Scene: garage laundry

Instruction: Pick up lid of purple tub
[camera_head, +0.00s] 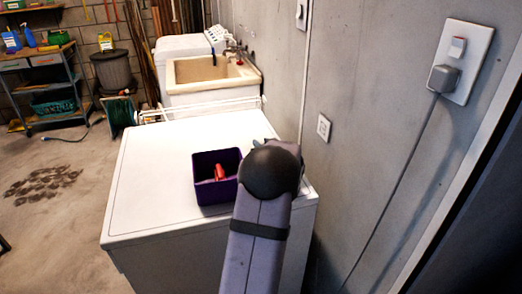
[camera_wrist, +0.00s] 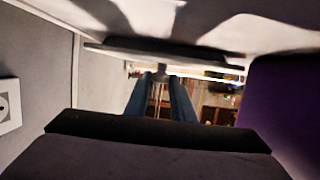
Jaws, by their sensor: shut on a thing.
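The purple tub (camera_head: 204,163) stands open on the white appliance top in the head view, with a red item (camera_head: 219,174) inside. Its purple wall fills the right side of the wrist view (camera_wrist: 285,105). A thin dark flat piece, which looks like the lid (camera_wrist: 115,49), shows edge-on near the top of the wrist view. My gripper (camera_wrist: 163,75) is shut on the lid at its small middle part, beside the tub. Whether the lid touches the white surface, I cannot tell. In the head view my arm hides the lid and the fingertips.
The white appliance top (camera_head: 150,180) is clear left of the tub. A grey wall (camera_head: 350,130) runs close along the right, with a switch and plugged cord (camera_head: 443,78). A utility sink (camera_head: 200,75) stands behind.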

